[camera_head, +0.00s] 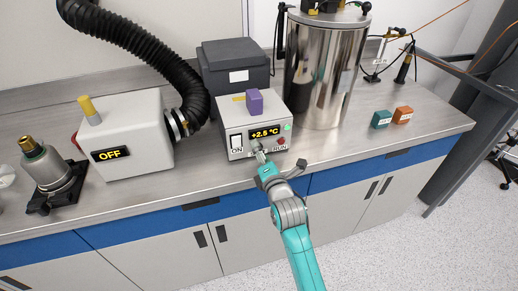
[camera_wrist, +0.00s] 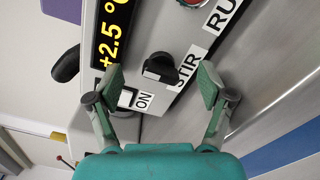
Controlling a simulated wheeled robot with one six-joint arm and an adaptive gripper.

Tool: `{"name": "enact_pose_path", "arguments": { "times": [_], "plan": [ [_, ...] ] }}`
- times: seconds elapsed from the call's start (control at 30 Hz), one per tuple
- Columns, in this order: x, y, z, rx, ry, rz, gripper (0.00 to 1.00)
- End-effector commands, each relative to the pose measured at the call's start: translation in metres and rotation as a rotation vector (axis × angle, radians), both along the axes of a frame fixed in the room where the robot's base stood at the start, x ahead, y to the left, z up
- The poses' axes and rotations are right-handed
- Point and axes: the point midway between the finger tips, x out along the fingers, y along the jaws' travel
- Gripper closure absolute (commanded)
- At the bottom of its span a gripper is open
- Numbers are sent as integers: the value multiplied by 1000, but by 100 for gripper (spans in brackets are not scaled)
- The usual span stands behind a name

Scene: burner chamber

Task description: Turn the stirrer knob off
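The stirrer knob (camera_wrist: 160,68) is black with a pale pointer face. It sits on the front panel beside the label STIR (camera_wrist: 187,72) in the wrist view. My gripper (camera_wrist: 160,82) is open, with one green fingertip on each side of the knob and gaps visible on both sides. I cannot tell how deep the fingertips reach around it. In the head view my gripper (camera_head: 261,156) is at the lower front of the white control box (camera_head: 235,117) and largely hides the knob.
A white ON switch (camera_wrist: 127,97) is close to one finger; a +2.5 °C display (camera_wrist: 112,30) and red RUN button (camera_head: 281,141) are nearby. A purple block (camera_head: 255,103) is on the box. A steel vessel (camera_head: 325,75) and an OFF-display unit (camera_head: 125,135) flank it.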

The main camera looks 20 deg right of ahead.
Motion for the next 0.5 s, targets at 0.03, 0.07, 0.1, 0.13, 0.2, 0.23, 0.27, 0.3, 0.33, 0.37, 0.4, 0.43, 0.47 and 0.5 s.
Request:
{"name": "enact_pose_path", "arguments": {
  "times": [0.03,0.07,0.1,0.13,0.2,0.23,0.27,0.3,0.33,0.37,0.4,0.43,0.47,0.5],
  "plan": [
    [0,0,-1,0,2,0,18],
    [0,0,-1,0,2,0,18],
    [0,0,-1,0,2,0,18],
    [0,0,-1,0,3,0,18],
    [-2,0,-2,0,3,0,18],
    [-3,0,-2,0,3,0,18],
    [-5,0,-2,1,3,0,18],
    [-8,0,-2,1,3,0,18],
    [-10,0,-2,1,3,0,18],
    [-12,0,-2,1,4,-1,18],
    [-15,0,-2,1,4,-1,18],
    [-17,0,-2,1,3,0,18],
    [-19,0,-2,1,3,0,18],
    [-22,0,-2,1,3,0,18]
  ]
}}
